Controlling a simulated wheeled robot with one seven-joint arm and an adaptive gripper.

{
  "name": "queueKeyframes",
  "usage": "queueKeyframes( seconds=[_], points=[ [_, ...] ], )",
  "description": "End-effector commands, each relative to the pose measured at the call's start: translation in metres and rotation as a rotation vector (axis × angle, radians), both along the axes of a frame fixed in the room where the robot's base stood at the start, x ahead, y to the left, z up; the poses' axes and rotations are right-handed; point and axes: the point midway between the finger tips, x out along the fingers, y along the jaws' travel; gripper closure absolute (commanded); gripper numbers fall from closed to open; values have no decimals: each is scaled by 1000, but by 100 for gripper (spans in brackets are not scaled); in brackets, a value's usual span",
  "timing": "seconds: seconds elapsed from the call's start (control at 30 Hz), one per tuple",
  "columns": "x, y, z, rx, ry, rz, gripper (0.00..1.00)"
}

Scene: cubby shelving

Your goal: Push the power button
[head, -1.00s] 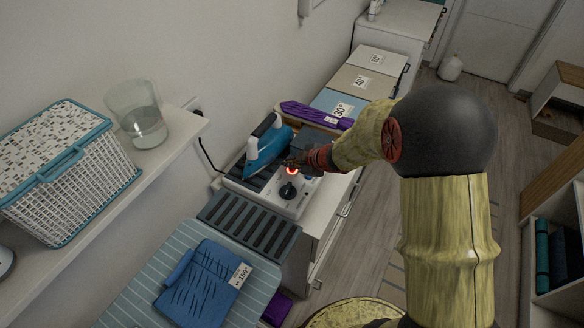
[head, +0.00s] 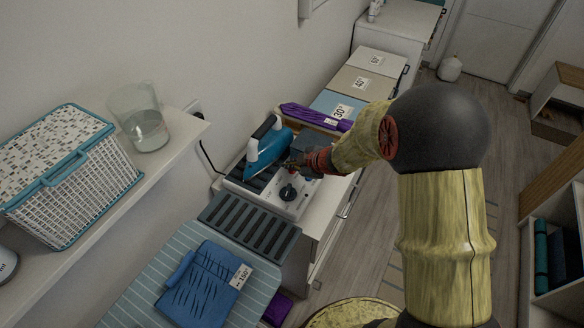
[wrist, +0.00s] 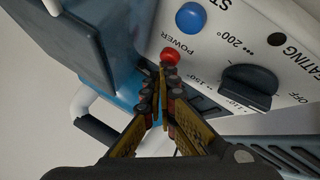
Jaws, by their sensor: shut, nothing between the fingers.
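The red power button (wrist: 171,56), marked POWER, sits on the white control panel of the ironing station (head: 270,196). My gripper (wrist: 164,72) is shut and empty, its fingertips right at the button's near edge in the wrist view. I cannot tell whether they touch it. In the head view my gripper (head: 292,163) is over the panel beside the dial (head: 288,192), and the button cannot be made out there. A blue button (wrist: 191,18) and the dark dial (wrist: 248,86) are beside the red button. A small round light (wrist: 277,39) looks dark.
A blue iron (head: 266,150) stands on the station, close left of my gripper. A grey slatted rack (head: 249,226) and a striped board with a folded blue cloth (head: 203,284) lie nearer. A shelf holds a basket (head: 70,185) and a glass (head: 146,125).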

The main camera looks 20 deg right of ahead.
Motion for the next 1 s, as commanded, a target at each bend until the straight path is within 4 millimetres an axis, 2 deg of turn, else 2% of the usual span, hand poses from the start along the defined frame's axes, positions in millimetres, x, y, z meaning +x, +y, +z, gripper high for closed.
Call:
queueKeyframes(
  seconds=[0.37, 1.0],
  points=[
    [0, 0, 4, 0, -1, 1, 100],
    [0, 0, 60, -1, -2, 1, 100]
  ],
)
